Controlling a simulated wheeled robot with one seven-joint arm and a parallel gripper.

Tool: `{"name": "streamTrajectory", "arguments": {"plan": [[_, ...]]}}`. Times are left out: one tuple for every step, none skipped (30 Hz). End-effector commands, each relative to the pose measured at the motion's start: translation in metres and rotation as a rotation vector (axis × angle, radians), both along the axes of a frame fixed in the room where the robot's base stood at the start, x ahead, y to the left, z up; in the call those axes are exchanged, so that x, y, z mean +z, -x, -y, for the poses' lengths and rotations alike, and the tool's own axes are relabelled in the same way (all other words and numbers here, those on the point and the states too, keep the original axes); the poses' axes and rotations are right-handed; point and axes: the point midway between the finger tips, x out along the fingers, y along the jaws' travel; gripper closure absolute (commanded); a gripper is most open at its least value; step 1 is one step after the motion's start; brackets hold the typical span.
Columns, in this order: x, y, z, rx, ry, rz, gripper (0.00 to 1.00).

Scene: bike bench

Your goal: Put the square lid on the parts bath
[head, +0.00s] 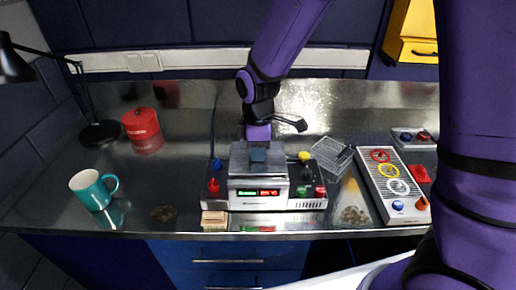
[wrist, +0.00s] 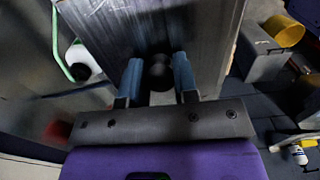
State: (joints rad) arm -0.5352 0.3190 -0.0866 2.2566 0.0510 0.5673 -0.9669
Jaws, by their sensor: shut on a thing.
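The square lid (head: 240,163) is a grey metal plate with a dark round knob (wrist: 158,70). My gripper (wrist: 157,78) is shut on that knob, with one blue fingertip on each side. The lid fills the upper middle of the wrist view. In the head view my gripper (head: 258,155) is over the parts bath (head: 258,205), a silver box with green and red displays on its front.
Small coloured parts flank the bath. A clear box (head: 331,154) and a panel with coloured rings (head: 394,187) are to the right. A teal mug (head: 94,190), a red tin (head: 142,127) and a black lamp (head: 100,132) are to the left. The left bench front is mostly clear.

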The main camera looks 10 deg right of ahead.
Motion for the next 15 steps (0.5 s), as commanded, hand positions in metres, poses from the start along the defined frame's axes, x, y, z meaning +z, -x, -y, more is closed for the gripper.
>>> {"name": "streamTrajectory", "arguments": {"plan": [[-0.0003, 0.0, 0.0, 0.0, 0.0, 0.0, 1.0], [-0.0005, 0.0, 0.0, 0.0, 0.0, 0.0, 1.0], [-0.0009, 0.0, 0.0, 0.0, 0.0, 0.0, 1.0], [-0.0012, -0.0001, 0.0, 0.0, 0.0, 0.0, 1.0], [-0.0016, -0.0001, 0.0, 0.0, 0.0, 0.0, 1.0], [-0.0021, -0.0001, 0.0, 0.0, 0.0, 0.0, 1.0], [-0.0025, -0.0001, 0.0, 0.0, 0.0, 0.0, 1.0], [-0.0029, -0.0001, 0.0, 0.0, 0.0, 0.0, 1.0], [-0.0034, -0.0001, 0.0, 0.0, 0.0, 0.0, 1.0], [-0.0038, -0.0001, 0.0, 0.0, 0.0, 0.0, 1.0], [-0.0041, -0.0001, 0.0, 0.0, 0.0, 0.0, 1.0], [-0.0046, -0.0001, 0.0, 0.0, 0.0, 0.0, 1.0], [-0.005, -0.0001, -0.0001, 0.001, 0.0, 0.0, 1.0], [-0.0054, 0.0, -0.0001, 0.001, 0.0, 0.0, 1.0], [-0.0059, 0.0, -0.0001, 0.001, 0.0, 0.0, 1.0]]}}
